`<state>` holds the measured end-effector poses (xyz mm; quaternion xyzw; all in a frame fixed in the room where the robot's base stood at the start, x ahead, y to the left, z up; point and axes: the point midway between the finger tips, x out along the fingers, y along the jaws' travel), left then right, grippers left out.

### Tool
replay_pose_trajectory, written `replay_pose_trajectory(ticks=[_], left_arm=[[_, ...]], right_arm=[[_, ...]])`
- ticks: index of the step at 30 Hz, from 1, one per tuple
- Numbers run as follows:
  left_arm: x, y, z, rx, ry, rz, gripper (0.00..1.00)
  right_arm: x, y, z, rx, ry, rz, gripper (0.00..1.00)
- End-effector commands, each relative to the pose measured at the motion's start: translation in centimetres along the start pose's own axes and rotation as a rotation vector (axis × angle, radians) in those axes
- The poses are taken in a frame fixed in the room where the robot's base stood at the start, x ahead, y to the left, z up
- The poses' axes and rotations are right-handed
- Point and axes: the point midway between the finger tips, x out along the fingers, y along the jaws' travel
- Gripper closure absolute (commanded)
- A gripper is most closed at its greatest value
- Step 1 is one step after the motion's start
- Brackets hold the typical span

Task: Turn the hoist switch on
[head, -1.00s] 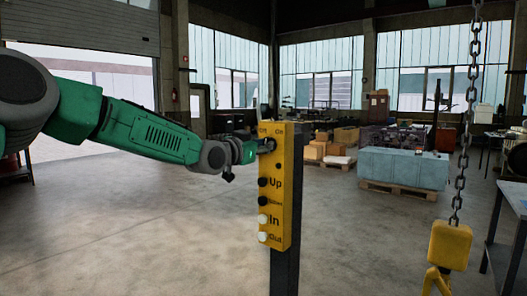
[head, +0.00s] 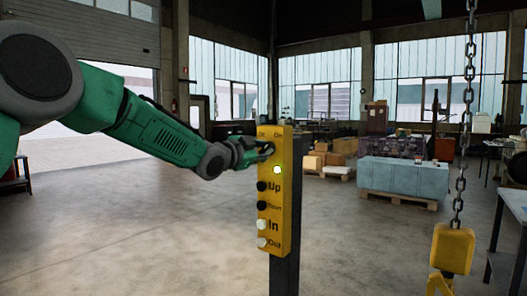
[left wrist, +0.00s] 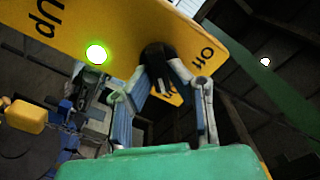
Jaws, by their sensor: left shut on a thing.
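The yellow hoist control box (head: 284,205) stands upright on a dark post in the head view. It has Off and On marks at its top and Up, Down, In and Out buttons below. My left gripper (head: 264,150) is at the top of the box, shut on the black switch knob (left wrist: 157,60). In the left wrist view, the fingers of my left gripper (left wrist: 168,88) are on either side of the knob. The round lamp (head: 277,170) under the switch is lit, and glows green in the left wrist view (left wrist: 96,54). My right gripper is not in view.
A yellow hoist hook block (head: 452,250) hangs on a chain (head: 461,150) at the right. A blue-grey crate (head: 404,178) on a pallet and several boxes stand behind. A table (head: 515,205) is at the right edge. The floor left of the post is clear.

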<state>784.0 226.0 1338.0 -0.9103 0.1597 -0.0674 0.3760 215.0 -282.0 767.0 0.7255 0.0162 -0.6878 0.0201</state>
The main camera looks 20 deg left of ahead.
Motion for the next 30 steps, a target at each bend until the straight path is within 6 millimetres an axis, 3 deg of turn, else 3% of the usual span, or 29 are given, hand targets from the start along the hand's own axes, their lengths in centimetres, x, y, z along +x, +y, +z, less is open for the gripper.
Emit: replay_pose_trajectory(ticks=[1,11,12,13,14,25,30], left_arm=[[0.0,0.7,0.8,0.001,-0.016,0.013,1.00],[0.0,0.7,0.8,0.002,-0.015,0.013,1.00],[0.0,0.7,0.8,0.002,-0.015,0.013,0.78],[0.0,0.7,0.8,0.002,-0.015,0.013,0.68],[0.0,0.7,0.7,0.001,-0.015,0.012,0.66],[-0.6,0.1,0.0,0.003,-0.003,0.002,0.66],[-2.7,0.1,0.1,0.003,-0.004,0.003,0.66]], right_arm=[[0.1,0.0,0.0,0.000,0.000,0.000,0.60],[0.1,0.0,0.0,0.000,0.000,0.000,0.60],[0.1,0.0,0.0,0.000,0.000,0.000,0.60],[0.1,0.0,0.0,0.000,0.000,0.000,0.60],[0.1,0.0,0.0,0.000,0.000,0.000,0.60],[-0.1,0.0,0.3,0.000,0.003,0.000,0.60],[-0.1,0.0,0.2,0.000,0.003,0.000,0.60]])
